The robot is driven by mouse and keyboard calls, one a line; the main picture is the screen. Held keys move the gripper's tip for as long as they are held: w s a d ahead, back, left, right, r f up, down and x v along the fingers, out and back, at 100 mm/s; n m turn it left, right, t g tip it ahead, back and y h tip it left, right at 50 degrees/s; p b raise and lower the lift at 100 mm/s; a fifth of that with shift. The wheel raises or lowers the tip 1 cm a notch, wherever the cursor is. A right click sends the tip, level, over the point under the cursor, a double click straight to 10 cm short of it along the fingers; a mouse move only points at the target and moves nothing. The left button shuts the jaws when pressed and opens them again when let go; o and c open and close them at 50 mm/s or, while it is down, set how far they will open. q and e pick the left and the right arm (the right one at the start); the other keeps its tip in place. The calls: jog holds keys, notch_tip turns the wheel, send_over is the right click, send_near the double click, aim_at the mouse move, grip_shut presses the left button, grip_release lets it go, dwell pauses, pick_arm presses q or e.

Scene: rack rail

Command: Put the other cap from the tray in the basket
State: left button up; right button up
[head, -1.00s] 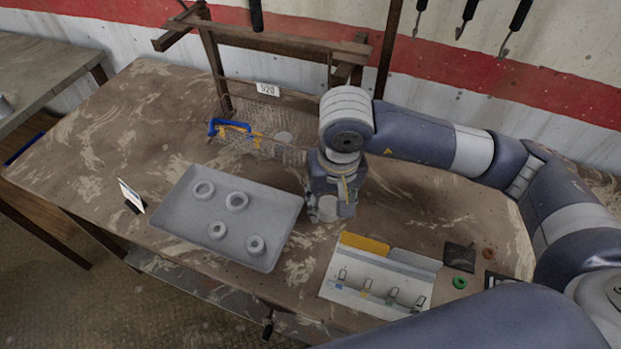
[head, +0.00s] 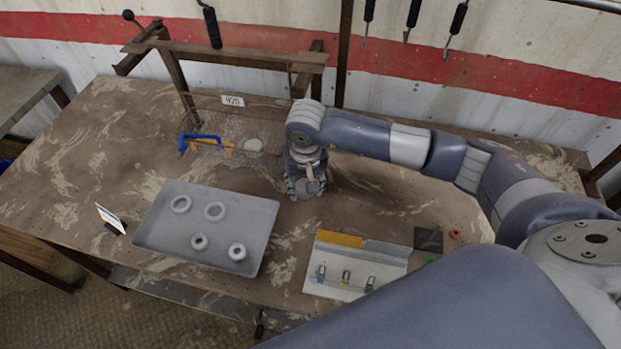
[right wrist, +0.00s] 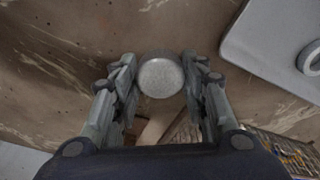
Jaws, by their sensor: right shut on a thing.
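My right gripper (head: 304,192) is shut on a round grey-white cap (right wrist: 160,75), which sits between the fingertips in the right wrist view. In the head view the gripper hangs just right of the grey tray (head: 262,222), and the held cap is hard to make out there. The wire basket (head: 222,124) stands behind the tray, below the wooden rack. A pale round cap (head: 253,145) shows in the basket. My left gripper is not in view.
A blue and yellow tool (head: 200,138) is at the basket's left end. A small card stand (head: 111,218) is left of the tray. A white organiser (head: 352,268) with clips lies at the front right, beside a dark square (head: 428,239). The wooden rack (head: 230,53) rises behind.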

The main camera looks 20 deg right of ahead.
jog(key=shift+w+d, duration=0.3)
jog(key=shift+d, duration=0.2)
jog(key=shift+w+d, duration=0.25)
jog(key=shift+d, duration=0.25)
jog(key=shift+d+f+p, duration=0.1)
jog(key=shift+f+p, duration=0.15)
jog(key=shift+p, duration=0.15)
notch_tip(320, 180, down, 3)
jog(key=shift+r+p, duration=0.1)
jog(key=shift+p, duration=0.75)
jog(key=shift+f, duration=0.25)
jog(key=shift+f, duration=0.1)
jog(key=shift+f+b, duration=0.1)
jog(key=shift+b, duration=0.2)
jog(key=o, duration=1)
jog(key=shift+c, duration=0.2)
jog(key=shift+r, duration=0.2)
